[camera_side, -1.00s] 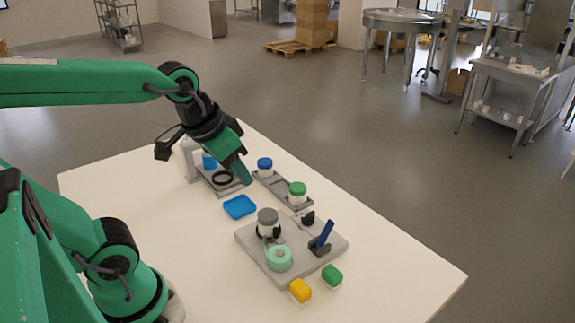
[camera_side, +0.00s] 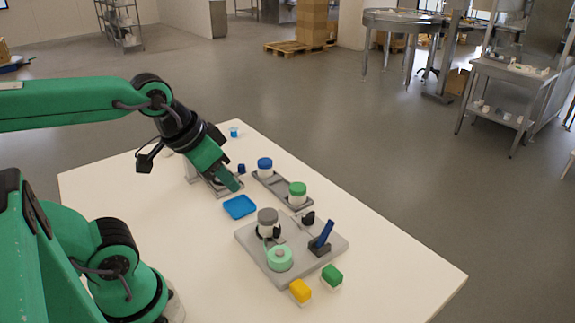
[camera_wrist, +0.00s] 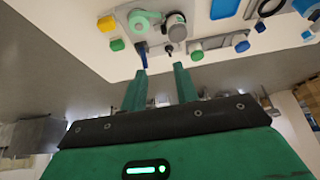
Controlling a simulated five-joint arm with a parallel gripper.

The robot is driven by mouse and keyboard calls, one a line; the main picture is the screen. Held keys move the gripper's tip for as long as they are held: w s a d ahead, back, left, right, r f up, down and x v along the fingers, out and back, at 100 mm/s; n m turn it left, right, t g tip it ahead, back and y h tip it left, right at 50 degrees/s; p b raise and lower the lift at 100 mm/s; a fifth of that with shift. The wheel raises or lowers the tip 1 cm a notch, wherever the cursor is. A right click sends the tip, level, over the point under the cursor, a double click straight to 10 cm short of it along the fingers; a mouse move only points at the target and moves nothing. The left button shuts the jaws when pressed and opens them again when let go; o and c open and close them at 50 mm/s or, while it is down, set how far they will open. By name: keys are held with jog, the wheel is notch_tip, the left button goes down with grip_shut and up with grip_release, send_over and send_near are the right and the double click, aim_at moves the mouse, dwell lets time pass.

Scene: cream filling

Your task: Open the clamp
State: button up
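The clamp stands on a grey plate (camera_side: 255,250). Its blue lever (camera_side: 325,234) tilts up from a dark base at the plate's right side and also shows in the wrist view (camera_wrist: 141,52). A grey-lidded jar (camera_side: 267,216) stands on the plate with black jaw-like parts at its lower side; whether they touch it I cannot tell. A mint-green round piece (camera_side: 279,259) is in front of the jar. My gripper (camera_side: 233,186) is over the back of the table, behind the blue tray and well away from the lever. In the wrist view my gripper (camera_wrist: 160,70) has its fingers apart with nothing between them.
A blue tray (camera_side: 239,206) lies between my gripper and the plate. Jars with a blue lid (camera_side: 265,164) and a green lid (camera_side: 298,189) stand in a grey rack. The table's right front is clear.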

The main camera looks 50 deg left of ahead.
jog(key=shift+w, duration=0.1)
grip_shut()
jog(key=w+d+r+g, duration=0.2)
jog(key=w+r, duration=0.1)
jog(key=w, duration=0.6)
jog(key=w+d+f+g, duration=0.2)
jog(key=w+f, duration=0.4)
jog(key=w, duration=0.4)
jog(key=w+d+f+g, duration=0.3)
jog(key=w+f, duration=0.3)
jog(key=w, duration=0.4)
jog(key=shift+d+g, duration=0.35)
jog(key=shift+g, duration=0.05)
jog(key=shift+f, duration=0.1)
